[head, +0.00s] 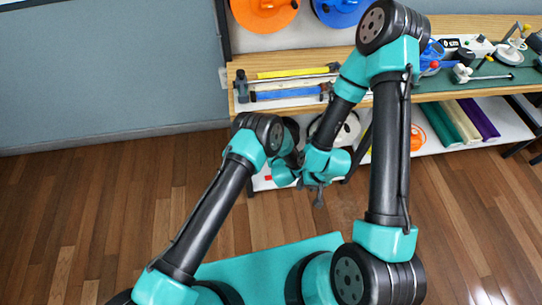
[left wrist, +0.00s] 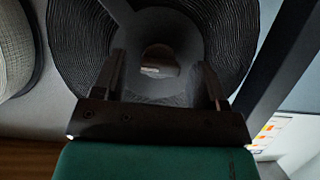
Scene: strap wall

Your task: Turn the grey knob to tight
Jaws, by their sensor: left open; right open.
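I cannot pick out a grey knob for certain in either view. In the left wrist view, a dark ribbed round body (left wrist: 232,35) with a smooth grey hollow centre (left wrist: 185,30) fills the upper middle. I cannot tell whether it is the knob. My left gripper (left wrist: 163,75) is open, its two fingers spread in front of that centre, with nothing seen between them. In the head view the left gripper is hidden behind the arms. My right gripper (head: 318,192) is open, pointing down in front of the bench, and looks empty.
The wooden bench (head: 290,62) carries a yellow bar (head: 290,73), a blue bar (head: 285,94) and small tools at right. An orange disc (head: 264,12) and a blue disc (head: 342,8) are above it. Green (head: 455,122) and purple (head: 480,118) rolls lie below. Floor at left is clear.

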